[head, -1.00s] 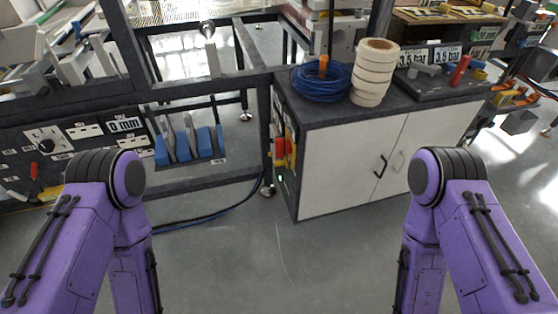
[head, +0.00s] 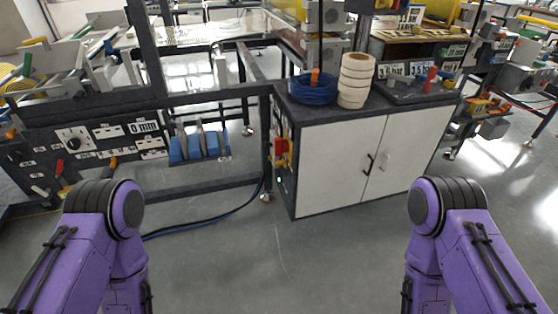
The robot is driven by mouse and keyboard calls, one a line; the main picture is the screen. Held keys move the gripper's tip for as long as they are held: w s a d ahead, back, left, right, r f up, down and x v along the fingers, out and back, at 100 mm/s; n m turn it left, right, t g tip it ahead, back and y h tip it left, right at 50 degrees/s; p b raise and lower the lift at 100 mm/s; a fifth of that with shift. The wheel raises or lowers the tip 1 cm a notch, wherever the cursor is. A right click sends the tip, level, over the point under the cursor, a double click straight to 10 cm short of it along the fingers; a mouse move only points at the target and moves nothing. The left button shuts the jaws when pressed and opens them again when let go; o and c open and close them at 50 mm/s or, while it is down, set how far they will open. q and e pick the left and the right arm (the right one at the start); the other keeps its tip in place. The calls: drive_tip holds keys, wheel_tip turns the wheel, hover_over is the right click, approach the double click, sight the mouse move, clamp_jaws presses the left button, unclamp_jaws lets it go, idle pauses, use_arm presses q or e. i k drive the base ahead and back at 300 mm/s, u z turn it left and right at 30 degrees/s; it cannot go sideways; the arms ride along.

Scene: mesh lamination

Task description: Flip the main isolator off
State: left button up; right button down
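A red switch handle on a yellow plate (head: 281,147), which looks like the main isolator, is on the narrow left side of the white-doored cabinet (head: 338,168). It is seen at a steep angle, and its handle position is too small to tell. Both of my purple arms show at the bottom left and bottom right, well short of the cabinet. Neither gripper is in view.
A dark control panel (head: 75,141) with a knob and labels is at left, beside blue pedals (head: 199,145). A blue cable coil (head: 313,88) and cream tape rolls (head: 355,80) stand on the cabinet. A dark hose (head: 215,217) lies on the floor. The floor in front is clear.

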sight(281, 145)
drive_tip(key=u, duration=0.15)
drive_tip(key=i, duration=1.2)
drive_tip(key=z, duration=0.45)
